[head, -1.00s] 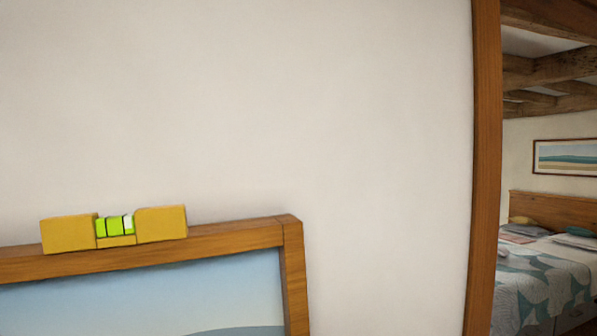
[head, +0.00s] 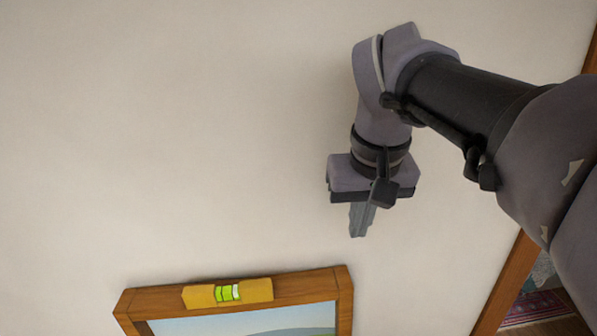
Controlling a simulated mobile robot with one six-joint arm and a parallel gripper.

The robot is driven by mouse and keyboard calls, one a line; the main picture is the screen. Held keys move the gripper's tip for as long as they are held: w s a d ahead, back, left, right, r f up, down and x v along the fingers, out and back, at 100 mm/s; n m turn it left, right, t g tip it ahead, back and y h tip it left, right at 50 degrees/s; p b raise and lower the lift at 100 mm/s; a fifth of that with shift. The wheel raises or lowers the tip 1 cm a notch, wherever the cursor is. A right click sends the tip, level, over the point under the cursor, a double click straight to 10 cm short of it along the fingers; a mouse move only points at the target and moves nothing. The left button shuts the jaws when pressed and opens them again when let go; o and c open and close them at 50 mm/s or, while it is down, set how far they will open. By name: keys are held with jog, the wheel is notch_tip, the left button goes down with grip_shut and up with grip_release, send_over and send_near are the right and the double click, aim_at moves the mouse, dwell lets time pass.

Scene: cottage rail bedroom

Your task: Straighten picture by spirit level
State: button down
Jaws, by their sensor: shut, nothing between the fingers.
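The picture (head: 265,323) hangs on the wall in a wooden frame (head: 315,287), at the bottom of the head view. Its top edge slopes, with the right end higher in the view than the left. A yellow spirit level (head: 201,297) lies along the top edge, about midway. Its green vial (head: 224,293) shows a pale patch toward its right end, apparently the bubble. My gripper (head: 359,230) points down, shut and empty, above the frame's top right corner and apart from it. The lower part of the picture is out of view.
The cream wall (head: 180,130) above and left of the frame is bare. A wooden post (head: 512,285) stands at the right, partly behind my arm. Beyond it at the lower right, a patterned rug (head: 535,308) shows on the floor.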

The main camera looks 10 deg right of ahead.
aim_at(350, 278)
jog(key=x, duration=1.2)
jog(key=shift+s+d+f, duration=0.1)
jog(key=shift+s, duration=0.1)
jog(key=shift+f, duration=0.45)
jog(key=shift+d+f+b, duration=0.2)
jog(key=shift+f+b, duration=0.75)
jog(key=shift+b, duration=0.15)
jog(key=shift+d+r, duration=0.15)
jog(key=shift+d, duration=0.1)
jog(key=r+p, duration=0.5)
jog(key=shift+w+a+r, duration=0.2)
jog(key=shift+r, duration=0.1)
jog(key=s+b+v, duration=0.1)
jog(key=b+v, duration=0.1)
jog(key=v, duration=0.6)
jog(key=s+a+f+m+b, duration=0.1)
jog(key=s+f+b, duration=0.4)
jog(key=f+b, duration=0.9)
jog(key=s+a+f+m+t+y+b, duration=0.1)
jog(key=s+f+b, duration=0.5)
jog(key=f+b, duration=0.9)
jog(key=s+a+f+m+t+y+b, duration=0.1)
jog(key=s+f+b, duration=0.5)
jog(key=f+b, duration=0.8)
notch_tip(350, 278, down, 11)
jog(key=shift+a+f+m+b, duration=0.25)
jog(key=shift+m+b, duration=0.05)
jog(key=shift+m, duration=0.4)
